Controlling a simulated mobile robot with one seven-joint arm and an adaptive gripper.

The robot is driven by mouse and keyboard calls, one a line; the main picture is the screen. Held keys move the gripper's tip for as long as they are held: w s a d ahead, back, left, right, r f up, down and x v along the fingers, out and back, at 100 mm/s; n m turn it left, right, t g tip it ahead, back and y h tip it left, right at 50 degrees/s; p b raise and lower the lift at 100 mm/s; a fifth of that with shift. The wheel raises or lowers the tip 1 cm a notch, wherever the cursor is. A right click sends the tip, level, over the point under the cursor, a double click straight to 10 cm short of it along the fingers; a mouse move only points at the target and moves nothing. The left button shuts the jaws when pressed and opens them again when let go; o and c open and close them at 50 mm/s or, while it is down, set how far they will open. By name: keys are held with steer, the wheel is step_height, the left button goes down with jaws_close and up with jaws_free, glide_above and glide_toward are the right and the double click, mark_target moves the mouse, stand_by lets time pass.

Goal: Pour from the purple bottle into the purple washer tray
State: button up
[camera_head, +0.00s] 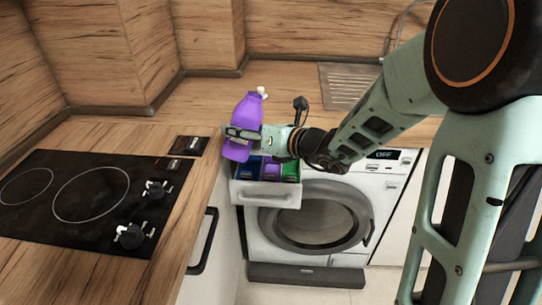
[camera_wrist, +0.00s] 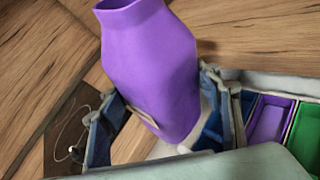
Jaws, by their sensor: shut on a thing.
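The purple bottle (camera_head: 246,115) is held in my gripper (camera_head: 242,133) above the open washer drawer, slightly tilted, with its white spout at the upper right. In the wrist view the bottle (camera_wrist: 155,65) sits between the two fingers of my gripper (camera_wrist: 155,118). The drawer has blue, purple and green compartments. The purple washer tray (camera_head: 272,172) is the middle one, to the lower right of the bottle. It also shows in the wrist view (camera_wrist: 268,122) to the right of the bottle. Nothing is seen flowing from the bottle.
The washing machine (camera_head: 315,215) stands under the wooden counter, with its drawer (camera_head: 265,196) pulled out. The blue compartment (camera_head: 250,168) and green compartment (camera_head: 291,172) flank the purple one. A black hob (camera_head: 80,200) is on the left counter. A ribbed drainer (camera_head: 345,85) lies at the back.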

steer(key=shift+w+d+f+m+y+p, duration=0.1)
steer(key=shift+d+m+y+p, duration=0.1)
steer(key=shift+m+y, duration=0.3)
steer(key=shift+w+d+f+m+y+p, duration=0.15)
steer(key=shift+m+y, duration=0.15)
steer(key=shift+m, duration=0.3)
steer(key=shift+s+a+m+y, duration=0.1)
steer(key=shift+m+y, duration=0.2)
steer(key=shift+m, duration=0.2)
steer(key=shift+f+b, duration=0.1)
steer(key=shift+b, duration=0.25)
steer(key=shift+s+a+r+m+t+y+b, duration=0.1)
steer(key=shift+a+r+m+t+y, duration=0.15)
steer(key=shift+m, duration=0.3)
steer(key=shift+s+a+r+m+t+y+b, duration=0.1)
steer(key=shift+s+r+m+y, duration=0.1)
steer(key=shift+r+m, duration=0.3)
steer(key=shift+s+a+r+m+t+y+b, duration=0.15)
steer(key=shift+a+m+y, duration=0.1)
steer(key=shift+m, duration=0.4)
stand_by(2.9)
steer(key=shift+w+m+b, duration=0.1)
steer(key=shift+m+b, duration=0.3)
stand_by(1.1)
